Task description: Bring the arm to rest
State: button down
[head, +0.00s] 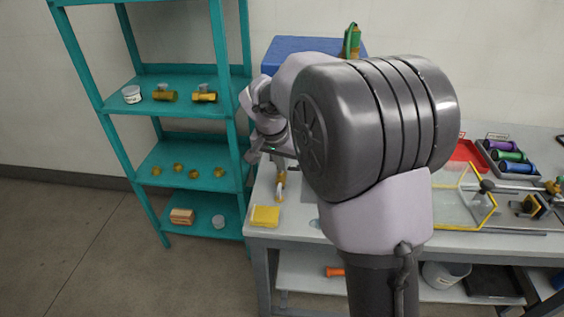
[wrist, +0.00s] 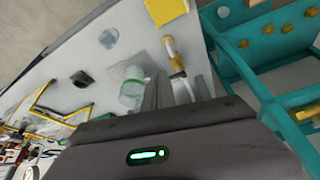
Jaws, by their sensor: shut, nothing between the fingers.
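My arm rises in the middle of the head view and is bent, with its large dark elbow joint in front of the bench. My gripper (wrist: 162,82) is shut and empty, above the left end of the bench. In the head view its fingers are hard to make out. A yellow and white fitting (wrist: 173,52) is just beyond the fingertips in the wrist view. It stands on the bench in the head view (head: 280,187); I cannot tell if the fingers touch it. A yellow sponge (head: 265,216) lies near the bench's front left corner.
A teal shelf rack (head: 231,130) with brass fittings stands close left of the bench (head: 300,232). A blue box (head: 300,46) is behind my arm. A yellow-edged frame (head: 484,208), a red tray (head: 463,158) and a tray of coloured rolls (head: 510,160) are at right.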

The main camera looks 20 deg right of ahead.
jog(key=s+a+r+n+t+y, duration=0.1)
jog(key=s+a+r, duration=0.15)
jog(key=s, duration=0.45)
jog(key=s+a+r+y, duration=0.1)
jog(key=s+r, duration=0.3)
jog(key=s, duration=0.2)
jog(key=s+a+r+n+t+y, duration=0.1)
jog(key=s+a+r, duration=0.15)
jog(key=s, duration=0.45)
jog(key=s+a+f+n+y, duration=0.1)
jog(key=s+a, duration=0.2)
jog(key=s, duration=0.7)
jog(key=shift+s+a+y, duration=0.2)
jog(key=shift+a+y, duration=0.1)
jog(key=shift+y, duration=0.1)
jog(key=shift+d, duration=0.1)
